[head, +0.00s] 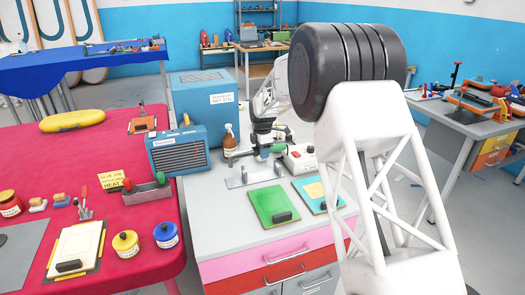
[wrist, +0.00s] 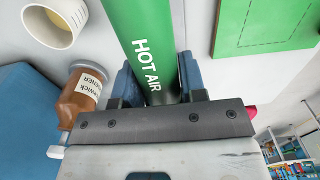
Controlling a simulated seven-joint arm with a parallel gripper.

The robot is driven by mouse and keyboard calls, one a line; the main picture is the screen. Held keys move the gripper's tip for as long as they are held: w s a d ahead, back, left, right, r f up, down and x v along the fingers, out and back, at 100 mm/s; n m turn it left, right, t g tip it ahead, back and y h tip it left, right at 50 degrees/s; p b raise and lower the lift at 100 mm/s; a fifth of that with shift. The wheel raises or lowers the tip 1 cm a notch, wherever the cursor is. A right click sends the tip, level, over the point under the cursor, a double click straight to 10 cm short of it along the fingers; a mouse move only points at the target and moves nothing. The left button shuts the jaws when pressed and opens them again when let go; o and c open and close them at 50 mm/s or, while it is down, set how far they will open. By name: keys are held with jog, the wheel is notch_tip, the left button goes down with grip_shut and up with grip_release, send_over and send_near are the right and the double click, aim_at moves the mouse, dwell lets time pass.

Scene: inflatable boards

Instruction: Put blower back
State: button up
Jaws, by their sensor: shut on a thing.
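The blower is a green cylinder (wrist: 145,35) marked "HOT AIR" in the wrist view. My gripper (wrist: 158,82) is shut on it, with a blue finger on each side. In the head view my gripper (head: 263,150) is over the back of the grey worktop, and a small green part of the blower (head: 278,148) shows beside it; most of it is hidden. A grey metal stand (head: 254,174) with small uprights stands on the worktop, in front of the gripper.
A brown bottle (head: 229,138) and a blue heater box (head: 178,150) stand to the left. A white box with a red knob (head: 299,160) is to the right. A green mat (head: 273,205) lies in front. My own arm blocks the right side.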

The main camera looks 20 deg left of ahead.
jog(key=shift+f, duration=3.05)
jog(key=shift+f, duration=0.6)
dwell(1.5)
jog(key=o, duration=1.5)
jog(key=shift+r, duration=2.95)
